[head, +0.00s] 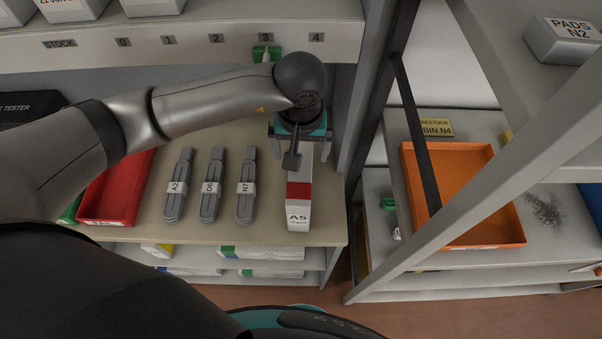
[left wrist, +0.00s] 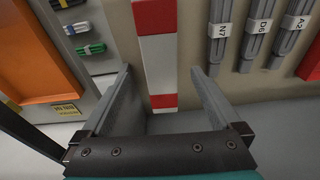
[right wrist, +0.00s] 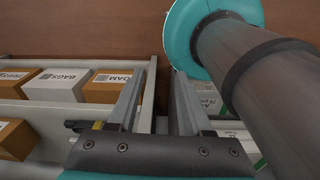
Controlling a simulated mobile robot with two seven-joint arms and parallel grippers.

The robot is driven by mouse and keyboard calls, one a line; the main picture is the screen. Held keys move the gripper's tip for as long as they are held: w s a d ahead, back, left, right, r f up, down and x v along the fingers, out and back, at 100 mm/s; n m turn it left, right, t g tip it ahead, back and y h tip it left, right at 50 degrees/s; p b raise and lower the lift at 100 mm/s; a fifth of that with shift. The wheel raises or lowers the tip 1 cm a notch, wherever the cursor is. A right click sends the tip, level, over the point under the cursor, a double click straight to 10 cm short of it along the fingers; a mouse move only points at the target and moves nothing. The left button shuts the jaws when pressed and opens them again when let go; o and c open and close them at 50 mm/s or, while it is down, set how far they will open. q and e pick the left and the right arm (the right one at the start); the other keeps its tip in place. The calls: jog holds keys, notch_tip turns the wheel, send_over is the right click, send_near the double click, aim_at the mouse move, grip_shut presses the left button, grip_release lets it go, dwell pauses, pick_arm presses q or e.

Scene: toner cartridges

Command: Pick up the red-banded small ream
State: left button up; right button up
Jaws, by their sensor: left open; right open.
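The small white ream marked A5 (head: 298,216), with a red band, lies on the shelf board at the right end of a row of grey cartridges. In the left wrist view the ream (left wrist: 158,60) shows a wide red band and a second red band near the gripper. My left gripper (head: 300,138) is open over the ream's far end. In the left wrist view the fingers (left wrist: 161,72) stand on either side of the ream, with gaps. My right gripper (right wrist: 161,72) is open and empty, away from the ream; the head view does not show it.
Grey cartridges A2 (head: 178,185), D6 (head: 211,186) and N7 (head: 246,186) lie left of the ream. A red tray (head: 117,190) is further left. A shelf post (head: 372,95) stands close on the right; beyond it is an orange tray (head: 485,225). Boxes (right wrist: 58,86) show beside my right gripper.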

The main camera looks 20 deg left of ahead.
pick_arm(q)
jog(key=shift+w+f, duration=0.1)
jog(key=shift+f, duration=0.5)
jog(key=shift+w+f, duration=0.1)
jog(key=shift+f, duration=0.35)
jog(key=f, duration=0.1)
jog(key=f+p, duration=0.1)
jog(key=f, duration=0.1)
jog(key=shift+w+a+f, duration=0.15)
jog(key=shift+w+f, duration=0.1)
jog(key=shift+f, duration=0.1)
jog(key=shift+w+f, duration=0.1)
jog(key=shift+f, duration=0.55)
pick_arm(e)
jog(key=shift+w+a+r, duration=0.1)
jog(key=shift+w+r, duration=0.7)
pick_arm(q)
grip_shut()
pick_arm(e)
jog(key=shift+s, duration=0.1)
